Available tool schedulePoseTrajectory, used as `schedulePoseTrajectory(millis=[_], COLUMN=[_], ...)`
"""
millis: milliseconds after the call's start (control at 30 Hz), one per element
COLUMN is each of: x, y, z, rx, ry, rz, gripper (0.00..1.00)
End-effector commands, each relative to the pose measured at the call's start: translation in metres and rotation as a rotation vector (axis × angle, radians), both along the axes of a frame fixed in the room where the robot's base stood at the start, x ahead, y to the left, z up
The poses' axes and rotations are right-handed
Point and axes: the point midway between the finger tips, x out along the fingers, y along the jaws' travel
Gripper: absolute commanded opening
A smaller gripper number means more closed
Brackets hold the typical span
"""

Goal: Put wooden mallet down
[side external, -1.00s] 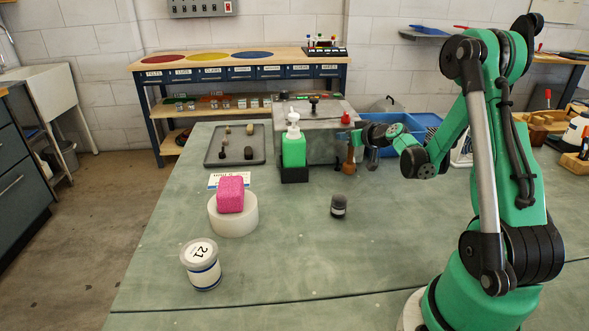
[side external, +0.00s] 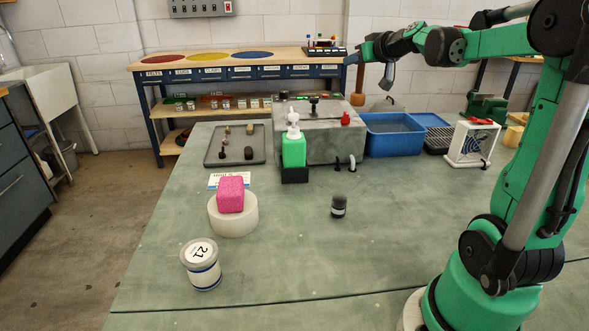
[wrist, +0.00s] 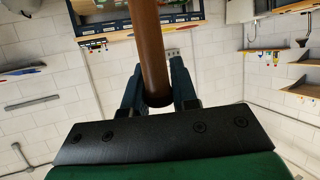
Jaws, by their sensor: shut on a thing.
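The wooden mallet's brown round handle (wrist: 150,45) shows in the wrist view, running up from between my two fingers and out of the top edge. Its head is out of that view. My gripper (wrist: 157,88) is shut on the handle, one finger on each side. In the side view, my gripper (side external: 354,60) is high above the far part of the green bench (side external: 270,265), beyond the grey box.
A grey box (side external: 330,145) with a white hook, a green bottle (side external: 293,152) and a blue tub (side external: 395,137) stand below my gripper. A dark jar (side external: 338,206), a pink block (side external: 231,194) on a white ring and a labelled can (side external: 201,264) stand nearer. The bench's middle right is clear.

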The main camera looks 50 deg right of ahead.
Motion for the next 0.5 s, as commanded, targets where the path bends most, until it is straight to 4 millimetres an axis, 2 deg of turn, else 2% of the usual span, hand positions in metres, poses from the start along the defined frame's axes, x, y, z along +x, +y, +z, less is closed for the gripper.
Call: schedulePoseTrajectory(millis=[167, 300, 400, 500], x=[-0.032, -0.069, -0.090, -0.101], y=[-0.039, -0.076, -0.093, -0.102], z=[0.005, 0.006, 0.007, 0.003], rx=[0.003, 0.002, 0.000, -0.002], ry=[0.008, 0.008, 0.003, 0.001], rz=[-0.155, -0.318, -0.400, -0.443], gripper=[0.00, 0.00, 0.00, 0.00])
